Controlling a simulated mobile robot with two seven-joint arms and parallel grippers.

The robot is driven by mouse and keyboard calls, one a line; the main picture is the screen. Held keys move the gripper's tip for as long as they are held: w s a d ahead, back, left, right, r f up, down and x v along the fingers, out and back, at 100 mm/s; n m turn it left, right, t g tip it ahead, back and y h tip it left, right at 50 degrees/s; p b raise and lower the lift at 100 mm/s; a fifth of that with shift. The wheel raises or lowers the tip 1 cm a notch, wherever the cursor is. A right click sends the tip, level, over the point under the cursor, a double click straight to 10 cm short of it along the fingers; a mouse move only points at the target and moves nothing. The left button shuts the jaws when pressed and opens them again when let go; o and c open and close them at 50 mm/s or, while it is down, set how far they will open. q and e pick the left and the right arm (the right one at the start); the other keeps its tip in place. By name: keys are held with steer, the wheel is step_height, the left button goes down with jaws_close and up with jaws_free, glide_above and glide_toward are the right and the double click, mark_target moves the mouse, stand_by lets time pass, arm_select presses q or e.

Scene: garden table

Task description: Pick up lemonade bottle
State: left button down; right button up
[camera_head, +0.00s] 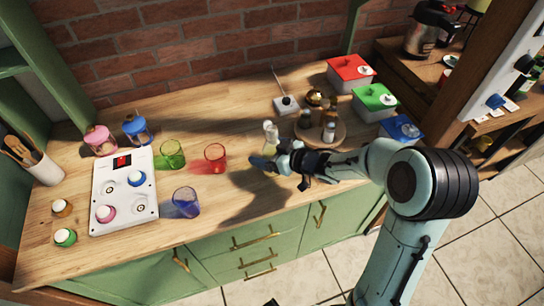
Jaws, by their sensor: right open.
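A small clear bottle (271,130) with pale yellow in its lower part stands on the wooden counter, just left of the round tray; it looks like the lemonade bottle, though no label can be read. My right gripper (262,162) reaches in from the right, low over the counter, at the near side of the bottle. Its jaws are open. The gripper partly hides the bottle's base, so I cannot tell whether they touch. My left gripper is not in view.
A round wooden tray (341,137) with small shakers stands behind my right forearm. Red (215,157), green (172,154) and blue (186,202) glasses stand left of the gripper. Red, green and blue lidded boxes line the right. A white panel (124,192) lies at left.

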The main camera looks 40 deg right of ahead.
steer(key=c, duration=1.5)
steer(key=shift+r, duration=0.2)
